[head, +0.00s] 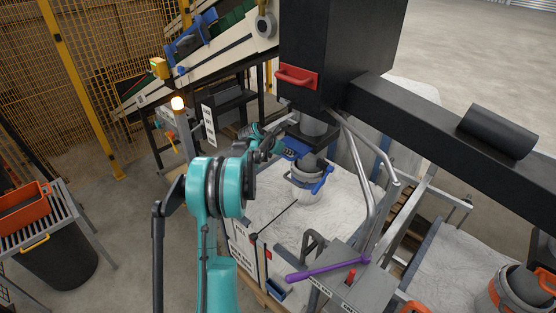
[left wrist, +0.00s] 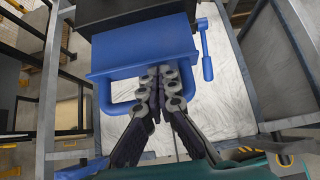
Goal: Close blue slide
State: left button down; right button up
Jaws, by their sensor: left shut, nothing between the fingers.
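The blue slide (head: 295,147) sits under the black hopper (head: 310,60), at the spout. In the left wrist view it is a flat blue plate (left wrist: 115,53) with a front face and a loop handle (left wrist: 117,107), sticking out from a dark housing (left wrist: 135,10). My left gripper (head: 277,144) is beside the slide in the head view, partly hidden by my teal arm. In the left wrist view its closed fingertips (left wrist: 160,82) are at the slide's front face, overlapping the handle's right part. Whether they touch cannot be told. My right gripper is out of view.
A blue lever (left wrist: 206,50) is right of the slide. A purple lever (head: 325,269) and metal tubes are at the front. A conveyor (head: 220,47) stands behind.

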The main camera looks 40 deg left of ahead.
pick_arm(q)
jog(key=w, duration=0.6)
jog(key=shift+d, duration=0.25)
jog(key=shift+w, duration=0.1)
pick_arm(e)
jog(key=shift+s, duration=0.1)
pick_arm(q)
jog(key=shift+r, duration=0.15)
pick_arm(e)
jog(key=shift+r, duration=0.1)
